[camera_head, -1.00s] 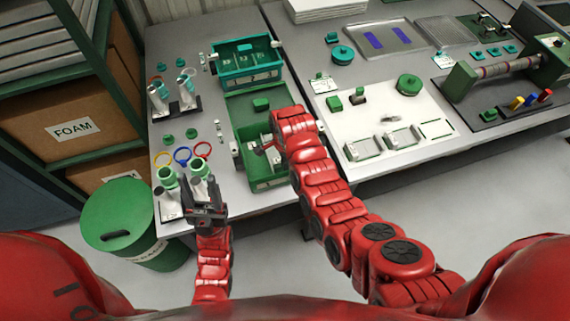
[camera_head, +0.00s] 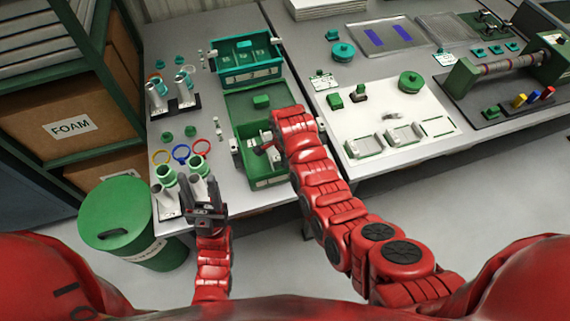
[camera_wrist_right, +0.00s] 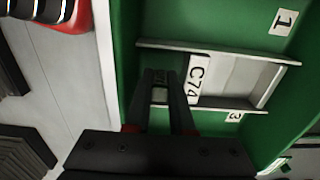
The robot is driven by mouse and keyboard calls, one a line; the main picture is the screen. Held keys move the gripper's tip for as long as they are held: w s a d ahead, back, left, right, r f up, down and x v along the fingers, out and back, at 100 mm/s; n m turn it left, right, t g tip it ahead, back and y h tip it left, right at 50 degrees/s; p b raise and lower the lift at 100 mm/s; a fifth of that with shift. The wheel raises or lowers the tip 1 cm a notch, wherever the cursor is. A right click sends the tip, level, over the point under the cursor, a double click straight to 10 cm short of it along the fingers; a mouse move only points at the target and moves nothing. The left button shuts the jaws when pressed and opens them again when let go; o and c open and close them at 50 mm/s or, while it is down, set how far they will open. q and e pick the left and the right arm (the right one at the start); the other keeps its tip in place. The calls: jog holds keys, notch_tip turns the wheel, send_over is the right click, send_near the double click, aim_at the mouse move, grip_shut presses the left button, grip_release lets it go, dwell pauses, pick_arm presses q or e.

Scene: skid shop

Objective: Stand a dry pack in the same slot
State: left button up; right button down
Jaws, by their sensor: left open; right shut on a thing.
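The green crate (camera_head: 267,183) stands open near the front of the left bench. My right gripper (camera_head: 268,145) reaches down into it. In the right wrist view, its dark fingers (camera_wrist_right: 163,78) are shut on a small pale pack (camera_wrist_right: 159,96), mostly hidden between them. The fingers are over a slot bounded by pale rails (camera_wrist_right: 215,53). A white piece marked C74 (camera_wrist_right: 196,80) stands in this slot beside the fingers. Whether the held pack touches the slot floor cannot be told. My left gripper (camera_head: 207,190) is open and empty-looking by the green-rimmed tubes.
Green-rimmed tubes (camera_head: 167,175) and coloured rings (camera_head: 181,152) are near my left gripper. A teal crate (camera_head: 250,72) stands behind the green one. A white board (camera_head: 380,117) with trays lies to the right. A green bin (camera_head: 113,207) stands left of the bench.

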jog(key=shift+f, duration=0.2)
dwell(0.3)
jog(key=shift+f+b, duration=0.35)
jog(key=shift+b, duration=0.15)
jog(key=shift+f+b, duration=0.15)
jog(key=shift+b, duration=0.2)
dwell(0.3)
jog(key=c, duration=0.7)
grip_release()
jog(key=shift+c, duration=0.7)
jog(key=o, duration=0.3)
jog(key=shift+f, duration=0.1)
